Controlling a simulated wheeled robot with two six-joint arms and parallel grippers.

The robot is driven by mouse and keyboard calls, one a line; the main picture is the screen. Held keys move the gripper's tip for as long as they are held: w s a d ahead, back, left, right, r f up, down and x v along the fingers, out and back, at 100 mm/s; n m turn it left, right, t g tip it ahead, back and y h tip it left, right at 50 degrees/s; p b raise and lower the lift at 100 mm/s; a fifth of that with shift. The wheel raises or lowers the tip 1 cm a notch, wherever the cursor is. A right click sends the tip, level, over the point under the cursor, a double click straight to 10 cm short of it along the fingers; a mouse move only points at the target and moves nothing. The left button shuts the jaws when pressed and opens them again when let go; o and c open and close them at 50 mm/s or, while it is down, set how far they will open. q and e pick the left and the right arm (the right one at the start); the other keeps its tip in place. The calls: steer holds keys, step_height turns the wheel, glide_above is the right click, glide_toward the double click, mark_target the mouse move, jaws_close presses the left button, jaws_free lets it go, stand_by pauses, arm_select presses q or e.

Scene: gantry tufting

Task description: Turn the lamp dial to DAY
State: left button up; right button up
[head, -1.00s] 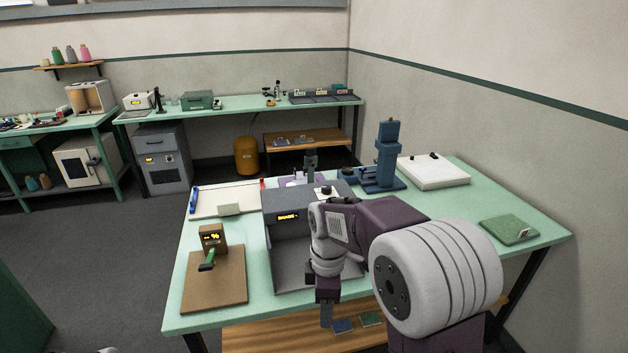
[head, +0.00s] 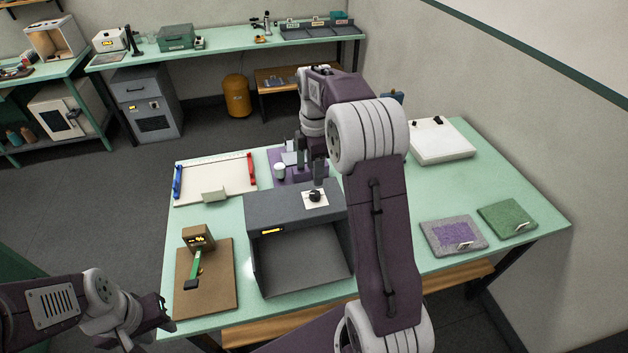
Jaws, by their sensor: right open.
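The lamp dial (head: 315,196) is a small black knob on a white plate on top of the grey light booth (head: 268,210). Markings on the plate are too small to read, so I cannot tell its setting. The booth has an open front and a small lit yellow display (head: 272,231). My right gripper (head: 309,172) is open and points down, just behind and above the dial, with no clear contact. My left gripper (head: 160,314) is at the table's front left corner, away from the booth; its jaws are not clear.
A brown board with a green-handled device (head: 205,290) lies left of the booth. A white tray with blue and red ends (head: 215,178) and a purple fixture (head: 285,172) are behind. Purple and green tufted samples (head: 455,235) lie at right, near a white box (head: 440,145).

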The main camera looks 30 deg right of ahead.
mark_target(315, 193)
steer(key=f+p, duration=0.1)
steer(key=f, duration=0.3)
steer(key=f+p, duration=0.1)
steer(key=f, duration=0.3)
steer(key=shift+w+d+f, duration=0.1)
steer(key=shift+w+f, duration=0.1)
steer(key=shift+f, duration=0.15)
steer(key=shift+s+f, duration=0.15)
steer(key=shift+f, duration=0.15)
steer(key=shift+c, duration=0.3)
jaws_close()
